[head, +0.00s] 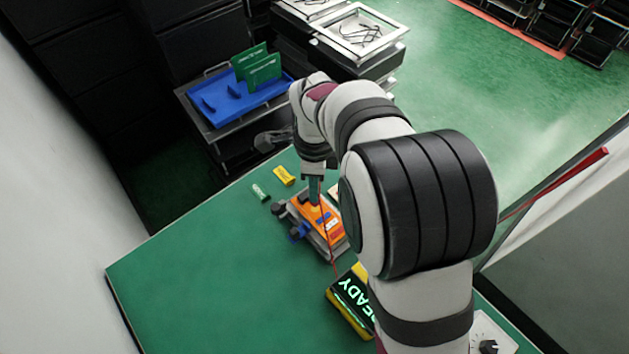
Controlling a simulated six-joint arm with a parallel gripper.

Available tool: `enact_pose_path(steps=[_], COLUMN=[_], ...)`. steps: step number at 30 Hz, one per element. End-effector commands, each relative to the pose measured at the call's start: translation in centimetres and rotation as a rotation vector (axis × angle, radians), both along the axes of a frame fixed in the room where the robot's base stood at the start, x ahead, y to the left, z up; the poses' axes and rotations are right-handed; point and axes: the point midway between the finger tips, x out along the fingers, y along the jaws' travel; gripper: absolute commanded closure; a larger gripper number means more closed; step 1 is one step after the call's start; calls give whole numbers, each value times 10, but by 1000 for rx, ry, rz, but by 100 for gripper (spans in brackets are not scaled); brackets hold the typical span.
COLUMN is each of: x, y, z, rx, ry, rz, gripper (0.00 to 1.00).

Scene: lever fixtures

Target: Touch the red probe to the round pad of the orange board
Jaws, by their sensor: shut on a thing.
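The orange board (330,231) lies in a grey fixture near the middle of the green table, below my wrist. My gripper (313,188) points down over the far end of the board and is shut on the red probe. The probe is too small and too covered by the fingers to make out clearly. A thin red lead (332,255) runs from the gripper area across the board towards a yellow meter (337,300), whose display reads "READY". I cannot make out the round pad or whether the probe tip touches the board.
A black knob (278,209) and a blue part (299,231) sit at the fixture's left side. A yellow block (283,176) and a pale green cylinder (260,192) lie beyond it. A blue tray (225,108) with green boards stands off the table. The table's left part is clear.

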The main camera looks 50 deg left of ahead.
Motion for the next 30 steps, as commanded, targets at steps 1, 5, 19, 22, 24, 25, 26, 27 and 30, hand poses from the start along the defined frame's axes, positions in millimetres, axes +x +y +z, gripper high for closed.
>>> enact_pose_path(steps=[1,5,19,22,24,25,26,27,30], x=[0,0,0,0,0,0,0,0,0], y=[0,0,0,0,0,0,0,0,0], z=[0,0,-3,-5,-6,-6,-6,-7,-8], rx=[0,0,0,0,0,0,0,-1,-1], ry=[0,0,0,0,0,0,0,1,1], rz=[0,0,1,1,1,1,1,0,0], gripper=[100,100,100,100,100,100,100,100,100])
